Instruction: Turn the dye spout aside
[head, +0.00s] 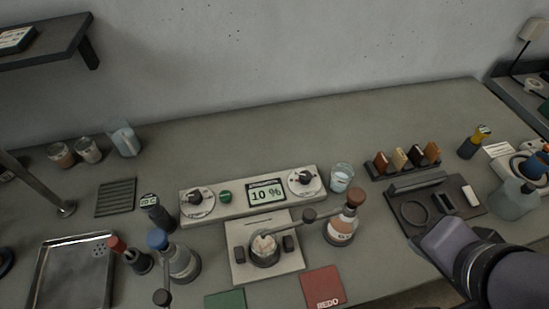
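The cup sits on a light square plate (240,265) between two dark blocks. I cannot tell whether the lever's end lies over the cup. A second dark knob (162,297) stands at the bottom edge below the blue-capped bottle (180,262). My gripper (447,246) is at lower right, over the front of the dark tray, apart from the lever; its fingers are not distinguishable.
A control panel (238,203) with two dials and a "10 %" display stands behind the plate. A glass beaker (341,178) is beside it. The dark tray (468,208) and a rack of coloured pieces (384,176) are at right. A metal tray (45,270) is at left.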

